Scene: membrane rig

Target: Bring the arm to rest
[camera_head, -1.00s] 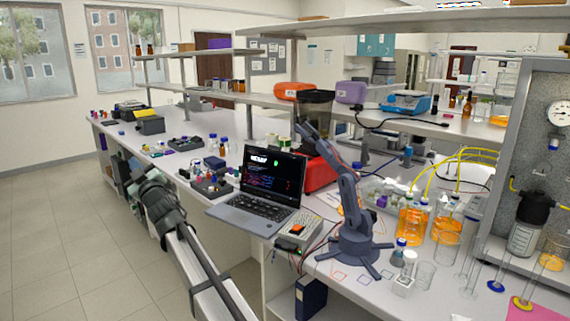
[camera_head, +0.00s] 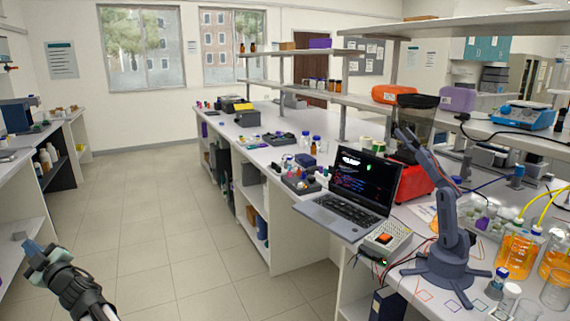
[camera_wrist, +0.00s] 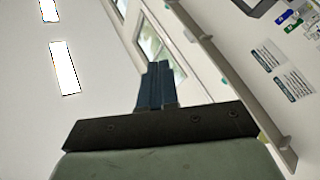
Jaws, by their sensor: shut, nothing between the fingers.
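My gripper (camera_head: 32,248) is at the lower left of the head view, at the end of my dark arm. It is over the open floor (camera_head: 165,215), clear of the bench (camera_head: 232,138). In the wrist view its two dark blue fingers (camera_wrist: 157,85) are together with nothing between them. They appear against the ceiling, a wall and a window, and touch nothing. Most of my arm is outside the head view.
The right-hand bench carries a laptop (camera_head: 362,182), a small blue-grey desktop arm (camera_head: 452,240) and orange-filled bottles (camera_head: 515,254). Another bench (camera_head: 18,165) stands along the left. The tiled aisle between them is free.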

